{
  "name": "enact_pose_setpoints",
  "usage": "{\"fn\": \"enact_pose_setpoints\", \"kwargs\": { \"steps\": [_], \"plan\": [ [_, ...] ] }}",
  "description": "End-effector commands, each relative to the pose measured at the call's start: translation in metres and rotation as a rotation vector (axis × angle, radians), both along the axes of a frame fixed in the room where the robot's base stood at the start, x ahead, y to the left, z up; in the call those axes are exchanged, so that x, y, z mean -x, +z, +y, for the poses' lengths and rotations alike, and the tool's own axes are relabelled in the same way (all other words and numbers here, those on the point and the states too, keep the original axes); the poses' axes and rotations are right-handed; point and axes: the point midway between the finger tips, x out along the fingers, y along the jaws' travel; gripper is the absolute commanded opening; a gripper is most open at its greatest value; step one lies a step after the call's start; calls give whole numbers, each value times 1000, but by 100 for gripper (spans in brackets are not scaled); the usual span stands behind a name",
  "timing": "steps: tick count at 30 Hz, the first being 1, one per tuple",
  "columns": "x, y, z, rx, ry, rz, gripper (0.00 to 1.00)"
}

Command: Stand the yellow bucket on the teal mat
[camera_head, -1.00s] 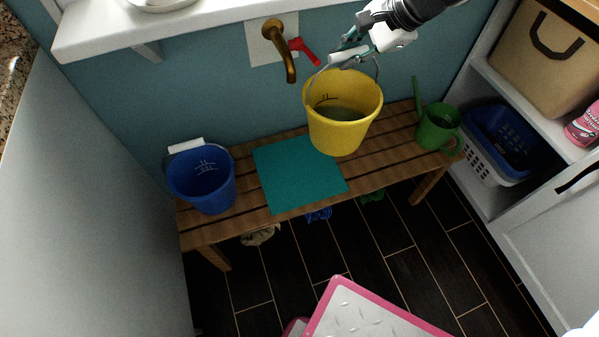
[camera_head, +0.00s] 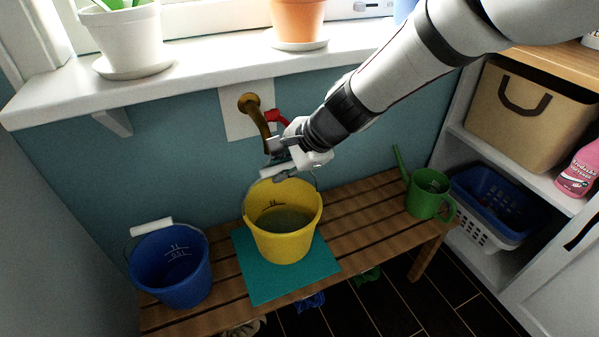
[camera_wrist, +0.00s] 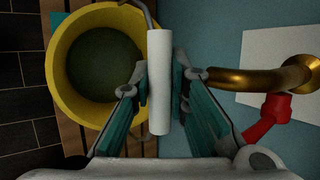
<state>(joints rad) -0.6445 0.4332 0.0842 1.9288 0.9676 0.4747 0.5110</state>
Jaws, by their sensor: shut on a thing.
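The yellow bucket (camera_head: 283,238) is upright and holds dark greenish liquid. My gripper (camera_head: 283,165) is shut on the white grip of its wire handle, above the bucket's back rim. The wrist view shows the white handle grip (camera_wrist: 159,80) between the teal-padded fingers, with the bucket (camera_wrist: 60,100) to the left. The teal mat (camera_head: 262,287) lies flat on the wooden bench. The bucket is over the mat in the head view and covers its middle and back. I cannot tell whether its base touches the mat.
A blue bucket (camera_head: 172,268) stands on the bench (camera_head: 350,240) left of the mat. A green watering can (camera_head: 428,197) stands at the right end. A brass tap (camera_head: 258,115) with a red lever (camera_head: 279,118) sticks out from the wall close to my gripper. Bare slats lie right of the mat.

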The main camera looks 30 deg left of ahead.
Motion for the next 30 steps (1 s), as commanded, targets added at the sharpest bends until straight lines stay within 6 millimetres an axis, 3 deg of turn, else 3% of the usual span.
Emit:
{"fn": "enact_pose_setpoints", "kwargs": {
  "steps": [3,11,20,30],
  "plan": [
    [-1,-19,0,-2,-1,0,0],
    [-1,-34,1,-3,-1,-2,0],
    [-1,-72,0,-2,-1,-1,0],
    [-1,-75,1,-3,0,-3,0]
  ]
}}
